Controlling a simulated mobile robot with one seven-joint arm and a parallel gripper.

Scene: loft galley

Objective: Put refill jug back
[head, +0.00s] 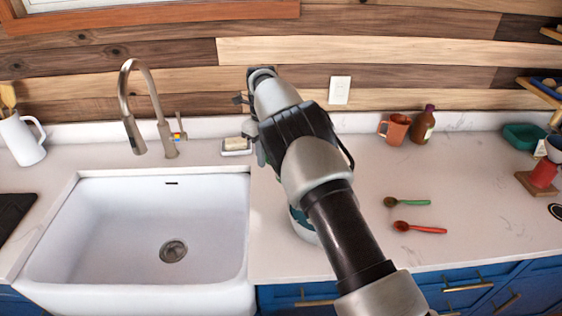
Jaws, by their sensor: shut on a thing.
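My arm reaches from the lower right up toward the wall. My gripper (246,113) is at its far end, above the back of the counter and right of the tap. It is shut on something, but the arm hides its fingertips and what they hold. I cannot make out a refill jug in the grip. Part of a round teal and white thing (302,226) shows low behind the arm; I cannot tell whether it is a jug. An orange-brown jug or mug (394,129) with a handle stands upright at the back, right of my arm.
A brown bottle (424,125) stands beside the orange-brown vessel. A green spoon (407,202) and a red spoon (419,228) lie on the counter (470,180). The white sink (120,285), tap (165,130) and white utensil pitcher (22,142) are left. A teal dish (522,138) is right.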

